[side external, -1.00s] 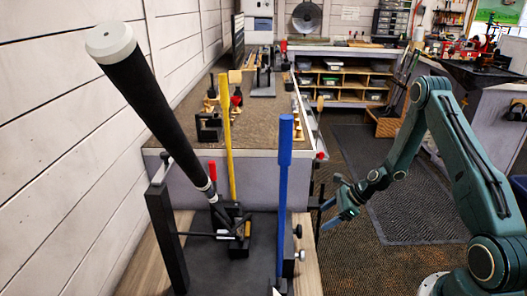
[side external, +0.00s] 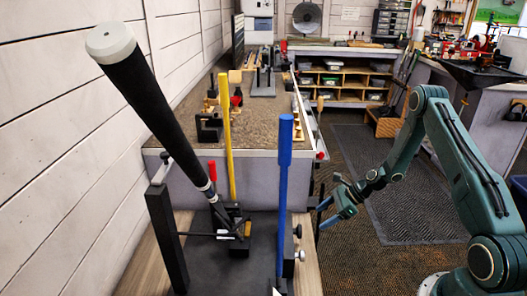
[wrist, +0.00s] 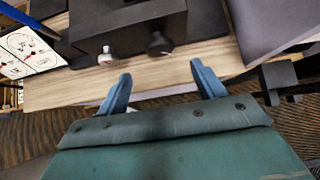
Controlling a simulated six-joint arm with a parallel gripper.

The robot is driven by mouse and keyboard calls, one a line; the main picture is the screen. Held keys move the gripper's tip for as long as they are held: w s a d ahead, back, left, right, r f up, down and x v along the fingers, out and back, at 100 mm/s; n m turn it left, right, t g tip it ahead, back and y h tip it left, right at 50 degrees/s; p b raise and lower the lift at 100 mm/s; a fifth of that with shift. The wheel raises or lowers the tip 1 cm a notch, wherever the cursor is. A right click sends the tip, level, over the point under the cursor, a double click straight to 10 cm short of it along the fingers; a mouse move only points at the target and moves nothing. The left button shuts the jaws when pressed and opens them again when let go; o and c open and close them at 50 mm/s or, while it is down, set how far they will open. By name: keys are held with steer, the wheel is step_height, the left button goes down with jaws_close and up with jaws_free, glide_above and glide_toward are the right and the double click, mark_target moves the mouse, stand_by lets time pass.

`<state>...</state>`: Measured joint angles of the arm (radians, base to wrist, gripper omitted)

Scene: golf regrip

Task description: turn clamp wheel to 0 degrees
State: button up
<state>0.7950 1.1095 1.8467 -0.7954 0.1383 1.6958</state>
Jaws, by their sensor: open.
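No part is labelled as the clamp wheel. Two knobs stick out of the right side of the black fixture (side external: 262,262): a black knob (side external: 298,231) and a silver knob (side external: 301,255) below it. In the wrist view, the black knob (wrist: 160,44) lies beyond the gap between my fingers, and the silver knob (wrist: 107,57) is further left. I cannot tell which is the wheel, nor its angle. My gripper (side external: 326,213) is open, with blue fingers, to the right of the fixture and apart from the knobs. Its fingers (wrist: 160,72) hold nothing.
A golf club with a black grip (side external: 150,105) leans up and left from the fixture. A blue upright lever (side external: 285,165) and a yellow stick (side external: 227,135) stand nearby. A bench (side external: 225,178) is behind. The floor (side external: 385,225) below my arm is clear.

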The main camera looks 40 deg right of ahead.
mark_target(297, 232)
steer(key=x, duration=1)
steer(key=shift+f, duration=0.15)
steer(key=c, duration=1)
steer(key=shift+a+h, duration=0.1)
steer(key=shift+h, duration=0.2)
steer(key=n+t+h, duration=0.1)
steer(key=t, duration=0.1)
steer(key=n+t+h, duration=0.1)
steer(key=shift+s+a+f+n+t+h, duration=0.1)
steer(key=shift+s+a+n+t+h, duration=0.1)
steer(key=shift+n+t+h, duration=0.15)
steer(key=shift+f+n+t+h, duration=0.1)
steer(key=shift+n+t+h, duration=1)
steer(key=shift+t, duration=0.65)
steer(key=shift+n, duration=0.35)
steer(key=o, duration=1)
